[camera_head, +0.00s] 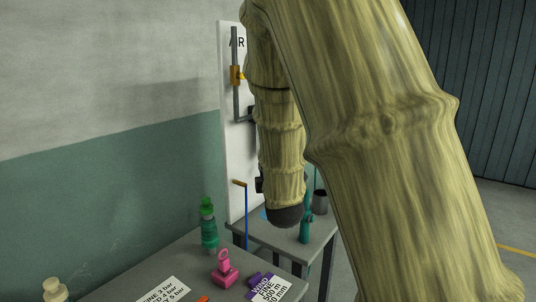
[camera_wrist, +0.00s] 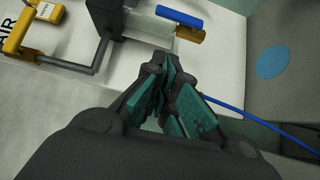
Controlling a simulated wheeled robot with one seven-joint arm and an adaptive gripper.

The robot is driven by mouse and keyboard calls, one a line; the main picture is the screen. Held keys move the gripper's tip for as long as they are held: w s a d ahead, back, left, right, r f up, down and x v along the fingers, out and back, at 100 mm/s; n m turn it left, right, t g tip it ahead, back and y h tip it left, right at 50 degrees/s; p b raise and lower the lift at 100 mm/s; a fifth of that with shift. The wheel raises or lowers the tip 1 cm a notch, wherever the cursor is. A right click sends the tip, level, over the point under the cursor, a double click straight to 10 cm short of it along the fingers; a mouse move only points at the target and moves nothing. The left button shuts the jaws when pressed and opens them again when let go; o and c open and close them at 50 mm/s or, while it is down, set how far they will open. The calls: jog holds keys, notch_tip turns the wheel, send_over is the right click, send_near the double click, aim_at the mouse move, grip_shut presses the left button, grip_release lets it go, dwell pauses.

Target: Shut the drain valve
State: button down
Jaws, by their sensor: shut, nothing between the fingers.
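In the wrist view, a brass fitting (camera_wrist: 190,34) at the end of a pale clear bowl (camera_wrist: 150,28) carries a blue lever (camera_wrist: 180,16). I take this fitting and lever as the drain valve. The lever lies roughly along the bowl's length, beside it. My gripper (camera_wrist: 166,68) is shut and empty, its tips apart from the lever and below it in the picture. In the head view my arm hides the bowl, the blue lever and most of the gripper.
A white board (camera_head: 231,150) bears a yellow valve (camera_head: 236,75) on a grey pipe. A blue hose (camera_wrist: 260,123) runs near my gripper. The front table (camera_head: 185,255) holds a green bottle (camera_head: 208,228), a pink object (camera_head: 224,270) and cards. A blue disc (camera_wrist: 272,62) lies beyond.

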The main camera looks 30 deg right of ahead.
jog(key=s+d+p+x, duration=0.1)
jog(key=d+p+x, duration=0.1)
jog(key=x, duration=1)
jog(key=shift+w+d, duration=0.3)
jog(key=shift+d, duration=0.15)
jog(key=shift+w+d+r, duration=0.15)
jog(key=shift+d+r, duration=0.2)
dwell(0.3)
